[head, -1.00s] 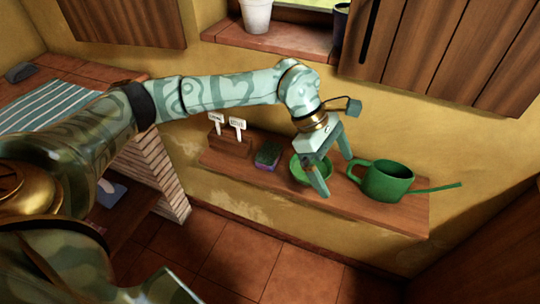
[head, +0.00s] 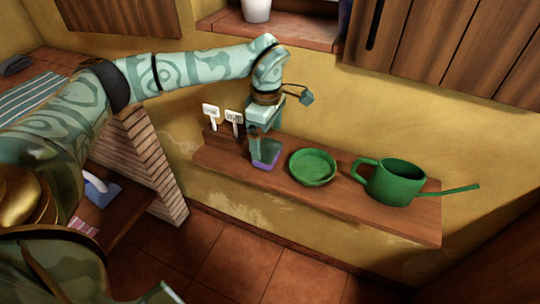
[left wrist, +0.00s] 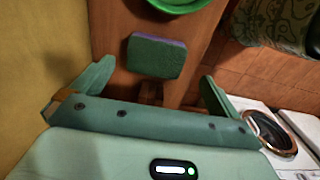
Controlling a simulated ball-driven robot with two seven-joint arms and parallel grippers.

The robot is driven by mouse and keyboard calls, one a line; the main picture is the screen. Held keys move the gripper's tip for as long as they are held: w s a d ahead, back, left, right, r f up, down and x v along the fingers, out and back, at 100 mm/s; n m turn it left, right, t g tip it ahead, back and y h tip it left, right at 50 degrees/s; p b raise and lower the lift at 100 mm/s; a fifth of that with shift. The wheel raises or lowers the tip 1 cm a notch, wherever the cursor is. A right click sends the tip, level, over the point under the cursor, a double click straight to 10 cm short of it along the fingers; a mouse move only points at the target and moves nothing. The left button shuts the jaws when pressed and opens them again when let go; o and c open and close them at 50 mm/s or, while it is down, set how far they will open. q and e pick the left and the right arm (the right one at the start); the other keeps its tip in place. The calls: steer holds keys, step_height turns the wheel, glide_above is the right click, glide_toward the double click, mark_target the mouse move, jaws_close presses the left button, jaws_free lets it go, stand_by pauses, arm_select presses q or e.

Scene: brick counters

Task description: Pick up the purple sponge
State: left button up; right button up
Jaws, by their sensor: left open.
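The purple sponge (head: 266,166) lies on the wooden wall shelf (head: 225,167). It has a dark green top and a purple lower layer. My left gripper (head: 266,145) is over it, pointing down, with its fingers covering part of the sponge in the head view. In the left wrist view, the sponge (left wrist: 155,56) shows just beyond the fingertips, in line with the gap between them. My left gripper (left wrist: 156,76) is open and nothing is held between its fingers. Contact with the sponge cannot be made out.
A green bowl (head: 313,167) stands right of the sponge, with a green watering can (head: 397,182) further right. Small white plant labels (head: 233,117) stand left of the gripper. The yellow wall (head: 330,115) runs close behind the shelf. A window ledge and wooden cabinets are above.

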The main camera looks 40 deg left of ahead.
mark_target(267, 149)
arm_select(q)
steer(key=f+b, duration=0.2)
steer(key=f, duration=0.1)
steer(key=f+b, duration=0.1)
steer(key=shift+w+a+f, duration=0.1)
steer(key=shift+w+f, duration=0.15)
steer(key=shift+f, duration=0.45)
steer(key=shift+r, duration=0.2)
steer(key=c, duration=1)
arm_select(e)
steer(key=shift+w+d+f+n, duration=0.15)
steer(key=shift+w+d+f, duration=0.15)
steer(key=shift+d+f, duration=0.2)
steer(key=shift+w+d+f+n, duration=0.15)
steer(key=shift+w+d+f, duration=0.1)
steer(key=shift+d+f, duration=0.25)
steer(key=shift+a, duration=0.1)
